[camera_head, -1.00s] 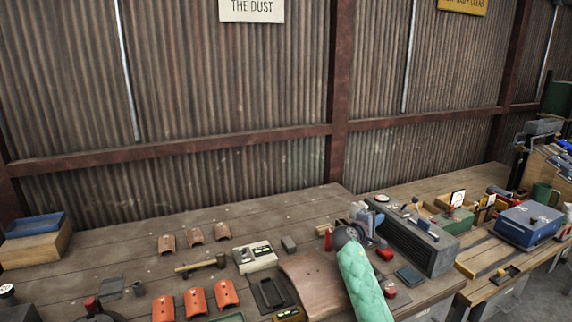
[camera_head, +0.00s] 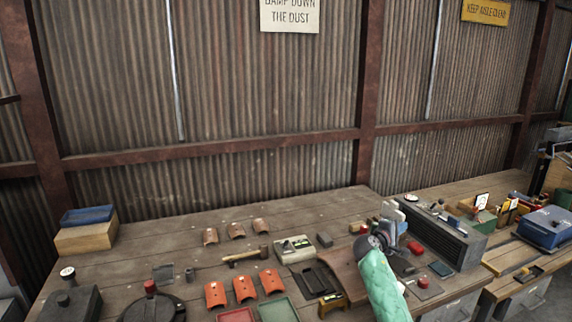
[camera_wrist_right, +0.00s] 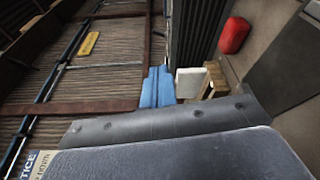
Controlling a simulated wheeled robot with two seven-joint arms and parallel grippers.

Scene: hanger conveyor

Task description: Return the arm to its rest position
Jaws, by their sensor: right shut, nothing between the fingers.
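My right arm, in a green quilted sleeve, comes up from the bottom edge in the head view. Its right gripper (camera_head: 394,212) is shut and empty, pointing up and away over the right part of the workbench (camera_head: 150,228). It appears in front of a brown curved plate and beside a dark ribbed box; its height above the bench is hard to judge. My left arm and gripper are out of view. The right wrist view shows mostly a dark grey edge up close, with the wall beyond.
Orange curved tiles (camera_head: 244,289), smaller brown tiles (camera_head: 236,230), a hammer (camera_head: 245,256) and a grey-white device (camera_head: 294,249) lie on the bench. The brown curved plate (camera_head: 343,268) and ribbed box (camera_head: 440,240) are close to my right arm. A corrugated wall (camera_head: 250,80) stands behind.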

